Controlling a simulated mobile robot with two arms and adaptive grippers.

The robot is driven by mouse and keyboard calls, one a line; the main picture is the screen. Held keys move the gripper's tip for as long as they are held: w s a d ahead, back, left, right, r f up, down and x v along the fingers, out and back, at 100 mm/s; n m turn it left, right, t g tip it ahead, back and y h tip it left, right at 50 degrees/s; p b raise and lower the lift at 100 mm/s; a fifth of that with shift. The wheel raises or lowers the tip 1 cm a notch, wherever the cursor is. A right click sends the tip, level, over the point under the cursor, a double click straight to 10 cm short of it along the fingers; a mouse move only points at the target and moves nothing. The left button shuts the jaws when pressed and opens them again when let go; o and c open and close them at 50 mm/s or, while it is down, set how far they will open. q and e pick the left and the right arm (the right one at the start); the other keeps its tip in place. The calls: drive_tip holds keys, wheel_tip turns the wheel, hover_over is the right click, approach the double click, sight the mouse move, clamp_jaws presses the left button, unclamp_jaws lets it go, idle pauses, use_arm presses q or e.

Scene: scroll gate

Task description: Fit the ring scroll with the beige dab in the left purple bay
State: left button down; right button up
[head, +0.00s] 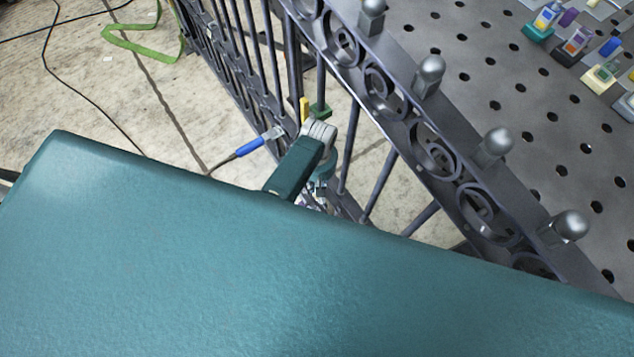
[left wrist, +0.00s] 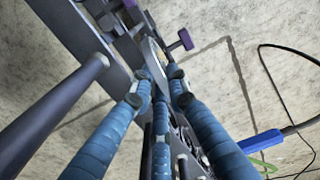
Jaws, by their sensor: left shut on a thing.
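My left gripper (left wrist: 158,75) is shut on a thin grey curved piece, likely the ring scroll (left wrist: 151,58), seen nearly edge-on between the blue-wrapped fingers. I see no beige dab on it from here. A purple tab (left wrist: 182,41) on a short stem stands just beyond the fingertips, beside the gate's dark bars; another purple part is at the top edge. I cannot tell which bay these mark. In the head view, my grey and teal wrist is against the gate (head: 408,122), and its fingers are mostly hidden. My right gripper is not in view.
A perforated metal table (head: 470,75) at right holds several small coloured items (head: 577,42). A yellow piece (head: 304,108) and a green block (head: 320,111) sit at the gate bars. A blue-ended cable (head: 250,147) and green strap (head: 145,45) lie on the floor.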

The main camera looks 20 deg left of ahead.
use_arm(q)
drive_tip(key=shift+s+d+p, duration=0.1)
drive_tip(key=shift+d+p, duration=0.05)
drive_tip(key=shift+p, duration=0.15)
idle(0.7)
idle(0.4)
drive_tip(key=shift+f, duration=0.4)
idle(0.7)
drive_tip(key=shift+d+f+b, duration=0.1)
drive_tip(key=shift+f+b, duration=0.8)
drive_tip(key=shift+f, duration=0.15)
idle(0.7)
drive_tip(key=c, duration=1.6)
unclamp_jaws()
